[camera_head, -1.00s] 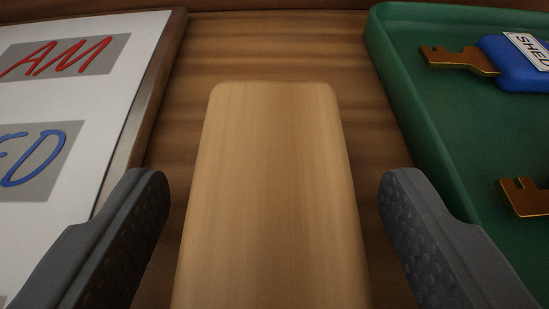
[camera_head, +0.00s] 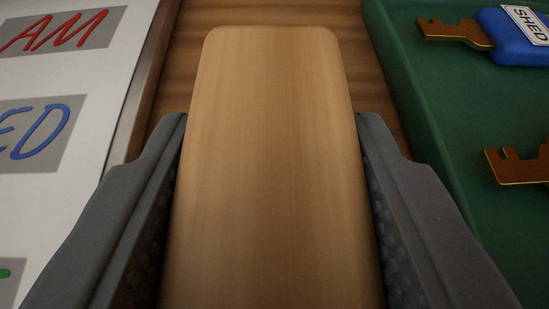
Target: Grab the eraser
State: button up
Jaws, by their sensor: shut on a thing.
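The eraser (camera_head: 272,150) shows as a long, pale wooden block with rounded corners in the middle of the view. Its near end runs off the bottom edge, and its underside is hidden. My gripper (camera_head: 272,120) is shut on the eraser, with one dark grey finger against each long side. The fingertips reach partway along the block, and its far end sticks out beyond them. I cannot tell whether the eraser touches the table.
A green tray (camera_head: 405,75) stands close on the right, holding a blue-tagged key (camera_head: 515,35) marked SHED and another brass key (camera_head: 520,165). Bare wooden table (camera_head: 270,12) shows beyond the eraser.

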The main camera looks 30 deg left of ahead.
notch_tip(320, 180, up, 2)
jog(key=shift+r+p, duration=0.15)
jog(key=shift+p, duration=0.15)
jog(key=shift+s+r, duration=0.15)
jog(key=shift+s, duration=0.05)
jog(key=s+d+r+b, duration=0.1)
jog(key=s+b, duration=0.9)
jog(key=s, duration=0.5)
jog(key=shift+s, duration=0.2)
jog(key=shift+d+r, duration=0.1)
jog(key=shift+r, duration=0.05)
